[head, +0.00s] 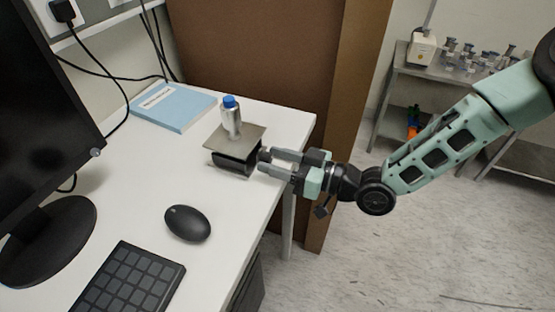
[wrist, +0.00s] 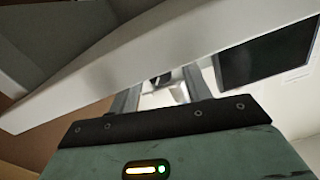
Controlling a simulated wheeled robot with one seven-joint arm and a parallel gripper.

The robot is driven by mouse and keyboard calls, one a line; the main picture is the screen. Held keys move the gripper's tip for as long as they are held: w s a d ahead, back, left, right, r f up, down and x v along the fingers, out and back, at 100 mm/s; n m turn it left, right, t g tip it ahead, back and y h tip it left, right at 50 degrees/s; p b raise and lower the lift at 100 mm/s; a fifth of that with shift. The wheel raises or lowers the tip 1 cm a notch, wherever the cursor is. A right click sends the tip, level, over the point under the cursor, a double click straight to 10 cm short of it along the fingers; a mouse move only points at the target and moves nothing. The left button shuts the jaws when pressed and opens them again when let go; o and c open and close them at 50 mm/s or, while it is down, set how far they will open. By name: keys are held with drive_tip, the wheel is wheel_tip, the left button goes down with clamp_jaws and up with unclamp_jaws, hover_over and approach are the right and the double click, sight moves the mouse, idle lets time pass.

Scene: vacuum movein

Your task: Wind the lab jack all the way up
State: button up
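The lab jack (head: 236,135) stands on the white desk near its right edge. It has a flat grey top plate and a dark body, and the plate sits low above the desk. A small bottle with a blue cap (head: 231,117) stands upright on the plate. My gripper (head: 265,161) reaches in from the right, its fingertips at the jack's right side, where a small dark knob seems to be. In the wrist view my gripper (wrist: 160,85) has its fingers apart, with a small dark part (wrist: 161,79) showing between them. I cannot tell whether the fingers touch it.
A blue book (head: 173,106) lies behind the jack. A black mouse (head: 187,223), a keyboard (head: 128,280) and a monitor (head: 40,120) occupy the front and left of the desk. A brown panel (head: 270,70) stands behind the desk. Open floor lies to the right.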

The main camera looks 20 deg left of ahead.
drive_tip(key=shift+d, duration=0.1)
drive_tip(key=s+d+b, duration=0.1)
drive_tip(key=d+b, duration=0.2)
drive_tip(key=d, duration=1.4)
drive_tip(key=shift+s+b, duration=0.2)
drive_tip(key=shift+b, duration=0.1)
drive_tip(key=shift+d, duration=0.1)
drive_tip(key=shift+w+f, duration=0.1)
drive_tip(key=shift+f, duration=0.05)
